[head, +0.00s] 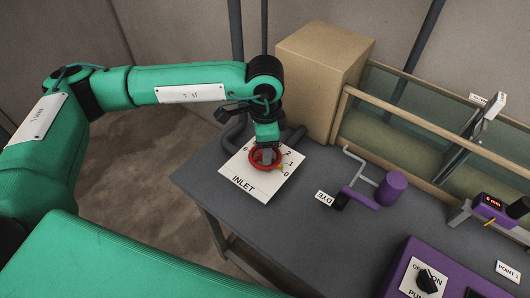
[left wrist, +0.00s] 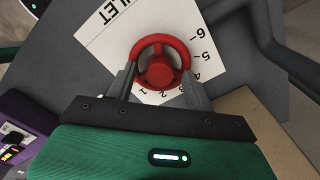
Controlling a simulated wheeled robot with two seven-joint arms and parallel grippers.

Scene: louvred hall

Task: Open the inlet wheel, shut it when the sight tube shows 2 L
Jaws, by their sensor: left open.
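The red inlet wheel (head: 253,163) stands on a white plate (head: 257,188) marked INLET, with numbers around the wheel. A small yellow mark shows at its rim, near the 0 and 1. My left gripper (head: 267,157) is over the wheel, pointing down. In the left wrist view the wheel (left wrist: 160,71) sits between the two open fingers of the left gripper (left wrist: 160,78), one on either side; I cannot tell whether they touch the rim. I cannot make out a sight tube or its level. My right gripper is not in view.
A cardboard-coloured box (head: 313,75) stands behind the plate. A long glass-sided tank (head: 420,120) runs along the back. A purple DYE fitting (head: 391,188) with a grey pipe stands at mid-table. A purple pump switch box (head: 408,262) and a POINT 1 label (head: 507,271) are at right.

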